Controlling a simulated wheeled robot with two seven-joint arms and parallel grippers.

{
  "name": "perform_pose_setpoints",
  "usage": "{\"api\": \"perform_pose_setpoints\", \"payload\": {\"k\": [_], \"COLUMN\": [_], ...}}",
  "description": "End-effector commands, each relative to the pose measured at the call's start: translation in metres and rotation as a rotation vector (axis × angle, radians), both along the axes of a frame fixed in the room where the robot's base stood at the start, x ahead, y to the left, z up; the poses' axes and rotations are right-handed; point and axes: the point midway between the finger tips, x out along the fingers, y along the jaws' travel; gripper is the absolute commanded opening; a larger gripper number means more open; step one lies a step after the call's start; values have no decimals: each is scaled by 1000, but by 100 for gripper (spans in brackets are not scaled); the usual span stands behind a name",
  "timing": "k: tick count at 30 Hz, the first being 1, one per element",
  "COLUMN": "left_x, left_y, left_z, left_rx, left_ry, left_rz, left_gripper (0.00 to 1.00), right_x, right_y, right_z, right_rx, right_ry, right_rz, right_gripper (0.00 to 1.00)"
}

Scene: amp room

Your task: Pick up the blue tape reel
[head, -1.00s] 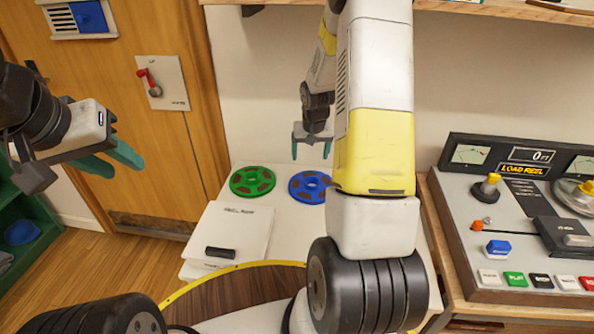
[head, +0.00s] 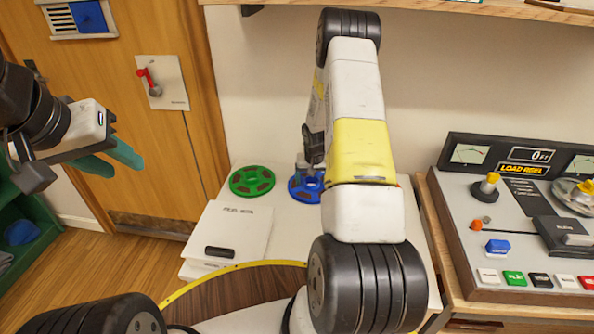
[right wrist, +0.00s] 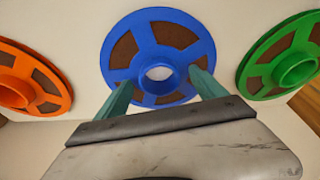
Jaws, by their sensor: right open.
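The blue tape reel (head: 300,190) lies flat on the white table, partly hidden behind my right arm and gripper in the head view. It shows whole but for its near edge in the right wrist view (right wrist: 160,30), with a hub hole at its centre. My right gripper (right wrist: 160,88) is open above the reel, its two teal fingers apart on either side of the hub. I cannot tell whether the fingertips touch the reel. My left gripper (head: 112,160) is at the left, away from the table, with its teal fingers apart and nothing between them.
A green reel (head: 252,181) lies left of the blue one. An orange reel (right wrist: 28,85) lies on its other side. A white box (head: 230,228) stands in front. A tape console (head: 520,220) is at the right, a shelf (head: 480,8) above.

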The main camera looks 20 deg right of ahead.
Motion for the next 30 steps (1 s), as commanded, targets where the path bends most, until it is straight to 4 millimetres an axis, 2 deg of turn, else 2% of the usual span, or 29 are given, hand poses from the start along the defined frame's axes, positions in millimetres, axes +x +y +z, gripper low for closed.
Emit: {"api": "perform_pose_setpoints", "payload": {"k": [4,5,15,17,26,30], "left_x": [0,0,0,0,0,0], "left_y": [0,0,0,0,0,0], "left_z": [0,0,0,0,0,0], "left_rx": [0,0,0,0,0,0], "left_ry": [0,0,0,0,0,0], "left_rz": [0,0,0,0,0,0], "left_gripper": [36,36,36,36,36,36], "right_x": [0,0,0,0,1,1], "right_y": [0,0,0,0,0,0], "right_z": [0,1,1,1,3,12], "right_rx": [0,0,0,0,-1,-1], "right_ry": [-1,-1,-1,-1,-3,-4], "right_rz": [0,0,0,0,0,0], "right_gripper": [81,77,10,0,0,0]}}
